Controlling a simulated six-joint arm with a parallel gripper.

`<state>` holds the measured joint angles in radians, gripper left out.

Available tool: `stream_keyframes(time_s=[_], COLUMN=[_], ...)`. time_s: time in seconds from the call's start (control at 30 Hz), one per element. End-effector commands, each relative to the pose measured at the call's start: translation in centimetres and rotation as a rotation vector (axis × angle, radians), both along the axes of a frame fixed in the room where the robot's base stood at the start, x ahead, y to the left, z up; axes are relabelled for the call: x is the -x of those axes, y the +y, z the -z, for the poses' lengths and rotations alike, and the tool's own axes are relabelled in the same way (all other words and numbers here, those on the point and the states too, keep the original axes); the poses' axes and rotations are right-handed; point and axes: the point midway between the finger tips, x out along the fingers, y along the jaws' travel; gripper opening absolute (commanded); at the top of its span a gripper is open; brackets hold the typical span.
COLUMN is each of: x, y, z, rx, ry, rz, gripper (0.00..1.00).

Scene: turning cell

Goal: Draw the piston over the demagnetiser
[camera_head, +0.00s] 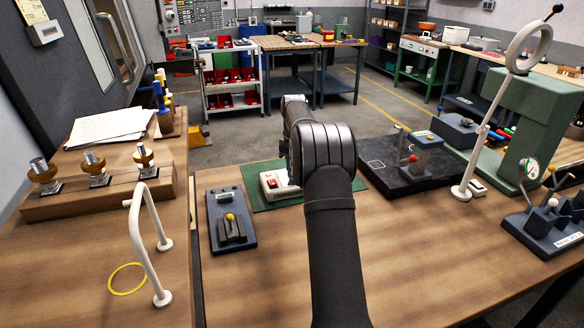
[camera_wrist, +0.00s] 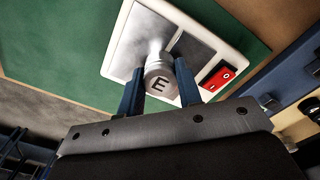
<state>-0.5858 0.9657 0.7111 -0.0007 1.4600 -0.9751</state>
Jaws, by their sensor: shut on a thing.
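My gripper (camera_wrist: 160,90) has its two blue fingers shut on the piston (camera_wrist: 159,54), a pale metal part with a stem and a round end face marked "E". The piston is in front of the demagnetiser's face in the wrist view; I cannot tell whether they touch. The demagnetiser (camera_wrist: 248,59) is a white box with grey plates and a red rocker switch (camera_wrist: 219,76). It also shows in the head view (camera_head: 282,193), partly covered by my arm. My gripper and the piston are hidden behind my arm there.
The demagnetiser lies on a green mat (camera_head: 262,168). A dark blue fixture with a yellow knob (camera_head: 232,230) stands left of it, a black plate with a red-knobbed fixture (camera_head: 385,177) right. A white bent rail (camera_head: 140,225) rises at left.

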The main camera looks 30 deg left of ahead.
Motion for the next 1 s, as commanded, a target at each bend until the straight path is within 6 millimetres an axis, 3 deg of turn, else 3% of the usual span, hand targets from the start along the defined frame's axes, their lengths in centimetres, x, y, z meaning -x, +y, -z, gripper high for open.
stream_keyframes(time_s=[1.0], x=[-1.9], y=[-2.1], z=[0.2], rx=[0.005], ry=[0.004], rz=[0.001], gripper=[0.07])
